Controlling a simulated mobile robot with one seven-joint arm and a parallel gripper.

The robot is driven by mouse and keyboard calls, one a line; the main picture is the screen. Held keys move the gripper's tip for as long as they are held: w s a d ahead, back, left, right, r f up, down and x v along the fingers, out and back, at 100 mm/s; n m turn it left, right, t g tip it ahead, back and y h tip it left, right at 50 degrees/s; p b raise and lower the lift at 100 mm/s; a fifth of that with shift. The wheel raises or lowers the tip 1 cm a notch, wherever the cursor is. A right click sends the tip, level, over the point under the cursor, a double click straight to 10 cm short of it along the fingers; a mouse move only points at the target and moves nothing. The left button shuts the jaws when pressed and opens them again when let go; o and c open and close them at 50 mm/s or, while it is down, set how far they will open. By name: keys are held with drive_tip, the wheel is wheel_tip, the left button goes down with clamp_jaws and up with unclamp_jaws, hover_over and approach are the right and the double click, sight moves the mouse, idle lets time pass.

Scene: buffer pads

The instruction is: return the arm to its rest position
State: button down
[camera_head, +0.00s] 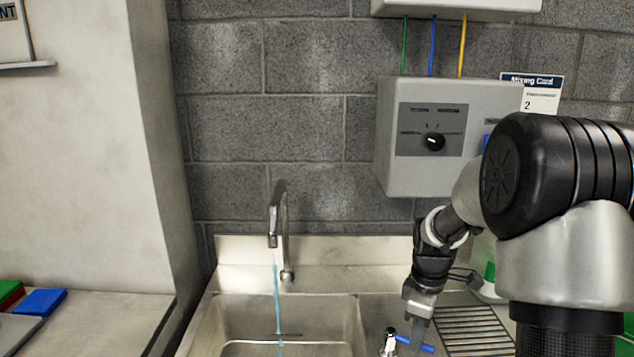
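My arm reaches in from the right of the head view, with its large black and silver links covering the right side. My gripper (418,318) points down over the sink's right side. Its fingertips are at or just above a small blue handle (416,345) beside a chrome valve fitting (389,343). I cannot tell whether the fingers touch or grip the handle. The fingers are small and partly overlap the handle, so their opening is unclear.
A steel sink (230,305) has a curved faucet (280,225) with a blue stream falling from it. A grey control box (392,165) with a black dial hangs on the block wall. A pale container (484,262) stands behind my arm. A counter (110,310) is at left.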

drive_tip(key=s+a+r+m+t+p, duration=0.1)
drive_tip(key=s+a+r+m+p, duration=0.2)
drive_tip(key=r, duration=0.8)
drive_tip(key=s+a+r+m+t+p, duration=0.2)
drive_tip(key=s+r+m, duration=0.2)
drive_tip(key=s+r, duration=0.4)
drive_tip(key=s+a+r+m+t+p, duration=0.2)
drive_tip(key=s+r+m, duration=0.3)
drive_tip(key=s+r, duration=0.3)
drive_tip(key=s, duration=0.2)
drive_tip(key=shift+s+a+t, duration=0.25)
drive_tip(key=shift+s+t, duration=0.05)
drive_tip(key=shift+s, duration=0.1)
idle(1.1)
